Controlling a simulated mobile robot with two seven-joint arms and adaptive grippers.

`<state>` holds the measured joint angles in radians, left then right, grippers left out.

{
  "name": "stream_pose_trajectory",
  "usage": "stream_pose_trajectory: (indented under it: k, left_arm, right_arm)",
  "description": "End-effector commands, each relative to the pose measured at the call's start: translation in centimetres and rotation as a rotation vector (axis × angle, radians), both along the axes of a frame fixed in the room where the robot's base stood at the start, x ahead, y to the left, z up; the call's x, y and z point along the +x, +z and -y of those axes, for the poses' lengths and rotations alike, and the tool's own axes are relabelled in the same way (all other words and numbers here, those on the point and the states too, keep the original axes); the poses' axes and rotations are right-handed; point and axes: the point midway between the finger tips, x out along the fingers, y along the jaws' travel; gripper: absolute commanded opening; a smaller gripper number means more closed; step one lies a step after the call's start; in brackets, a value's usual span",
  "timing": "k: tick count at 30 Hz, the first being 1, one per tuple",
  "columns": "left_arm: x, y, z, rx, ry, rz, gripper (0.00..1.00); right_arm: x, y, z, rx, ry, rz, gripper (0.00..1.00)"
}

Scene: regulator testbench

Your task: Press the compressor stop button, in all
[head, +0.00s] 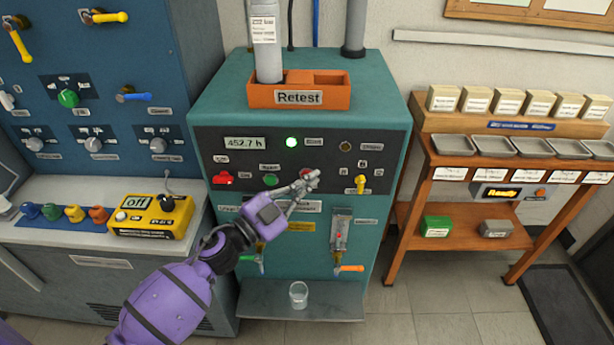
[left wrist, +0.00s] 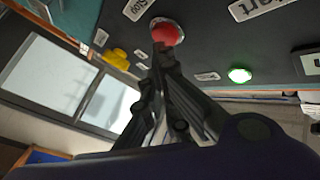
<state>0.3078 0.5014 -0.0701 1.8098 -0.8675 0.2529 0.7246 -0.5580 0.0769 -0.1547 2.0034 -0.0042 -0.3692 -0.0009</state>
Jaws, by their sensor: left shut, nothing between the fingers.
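The red stop button (left wrist: 168,32) shows in the left wrist view on the dark panel, beside a label reading Stop (left wrist: 138,8). In the head view it is mostly hidden behind my left gripper (head: 312,180). That gripper is shut and empty, its fingertips in front of the compressor's control panel (head: 345,150). In the left wrist view the fingertips (left wrist: 160,48) overlap the lower edge of the button. I cannot tell whether they touch it. My right gripper is not in view.
A green lamp (head: 291,142) is lit above. A glass (head: 298,294) stands on the shelf below.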

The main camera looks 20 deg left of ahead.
Motion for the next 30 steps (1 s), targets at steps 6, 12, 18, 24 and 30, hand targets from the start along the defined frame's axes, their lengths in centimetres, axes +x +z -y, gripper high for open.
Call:
stream_pose_trajectory:
  k: [6,12,18,24,30]
  left_arm:
    - [0.19,0.01,-0.06,0.0,0.0,0.0,0.0]
    - [0.43,0.02,-0.11,0.001,0.0,0.0,0.0]
    - [0.67,0.04,-0.17,0.001,0.0,0.001,0.0]
    - [0.89,0.04,-0.24,0.001,0.0,0.001,0.0]
    - [0.97,0.01,-0.28,0.0,0.0,0.0,0.0]
  right_arm:
    - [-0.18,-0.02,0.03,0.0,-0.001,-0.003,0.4]
    - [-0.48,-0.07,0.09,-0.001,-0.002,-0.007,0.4]
    - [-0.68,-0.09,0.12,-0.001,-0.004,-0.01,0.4]
    - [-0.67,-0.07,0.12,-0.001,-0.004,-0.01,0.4]
    - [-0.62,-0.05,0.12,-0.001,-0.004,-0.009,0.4]
